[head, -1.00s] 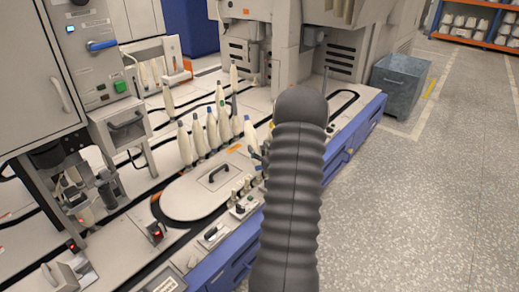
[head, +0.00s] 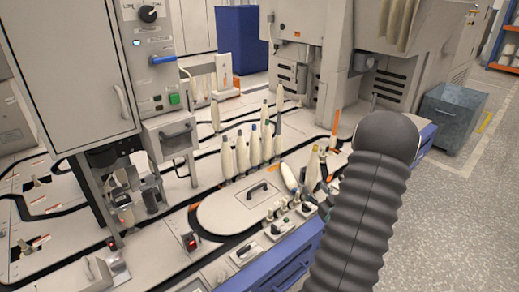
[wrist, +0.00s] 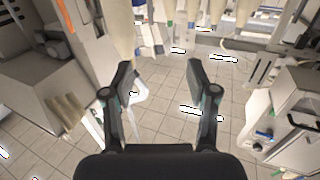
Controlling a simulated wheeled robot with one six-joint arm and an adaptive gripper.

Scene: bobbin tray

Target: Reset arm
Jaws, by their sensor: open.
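My gripper (wrist: 160,68) is open in the wrist view, with its two dark fingers spread apart. Nothing is clamped between them; tiled floor and a small white item show beyond the gap. A cream bobbin (wrist: 121,30) appears close to the left finger; I cannot tell whether they touch. In the head view my dark ribbed arm rises at the right and hides most of the gripper. Several cream bobbins (head: 254,150) stand upright in a row on the machine deck. One bobbin (head: 289,177) leans to the left near my arm.
A flat oval cover (head: 230,212) with a black handle lies in front of the row. A control cabinet (head: 75,75) stands at the left, and a tall machine housing (head: 325,75) stands behind. A grey bin (head: 449,115) is at the right, by open floor (head: 455,215).

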